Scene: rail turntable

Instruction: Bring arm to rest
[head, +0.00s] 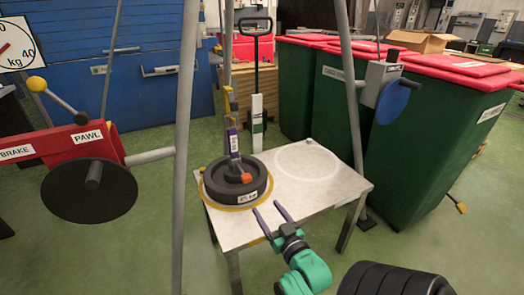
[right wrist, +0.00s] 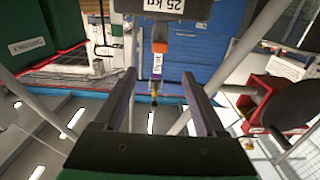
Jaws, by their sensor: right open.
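My right gripper (head: 267,207) is open and empty at the front edge of the small white table (head: 318,195). Its green arm comes in from the bottom of the head view. In the right wrist view the two dark fingers of the gripper (right wrist: 158,73) stand wide apart with nothing between them. Their tips point toward a black disc weight (head: 224,194) on the table, with a visible gap. The weight carries a 25 kg label, seen upside down in the right wrist view (right wrist: 163,6). My left gripper is not in view.
A purple-labelled hook piece (head: 234,142) with an orange part stands over the weight. Grey frame legs (head: 186,120) rise on both sides. A red brake and pawl box (head: 60,147) is at left. Green bins (head: 425,140) stand at right, black discs (head: 390,280) lower right.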

